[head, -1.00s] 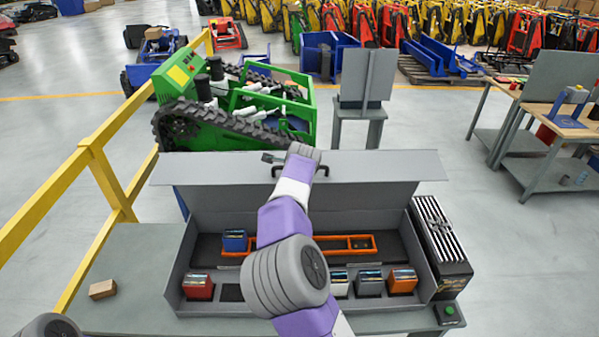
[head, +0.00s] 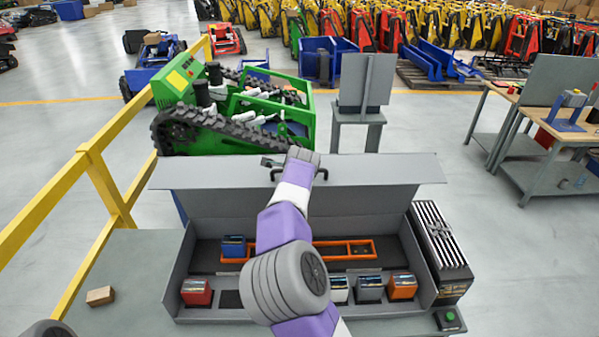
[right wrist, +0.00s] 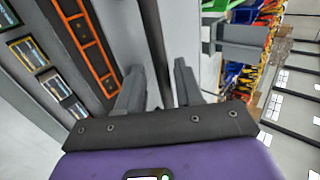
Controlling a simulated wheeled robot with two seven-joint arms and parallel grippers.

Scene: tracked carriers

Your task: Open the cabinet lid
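The grey cabinet lid (head: 220,174) stands raised at the back of the open cabinet (head: 175,280), its flange toward the far side. A dark handle (head: 323,174) sits on the flange. My right gripper (head: 300,160) is at the handle, its fingertips largely hidden by my arm in the head view. In the right wrist view its two fingers (right wrist: 160,88) stand apart with a dark bar between them; I cannot tell if they touch it. My left gripper is out of view.
Inside the cabinet are an orange tray (head: 340,251) and several coloured boxes, including a red one (head: 197,292). A black case (head: 440,250) stands to the right. A small brown box (head: 100,296) lies at left. A green tracked carrier (head: 240,115) and yellow railing (head: 100,170) stand beyond.

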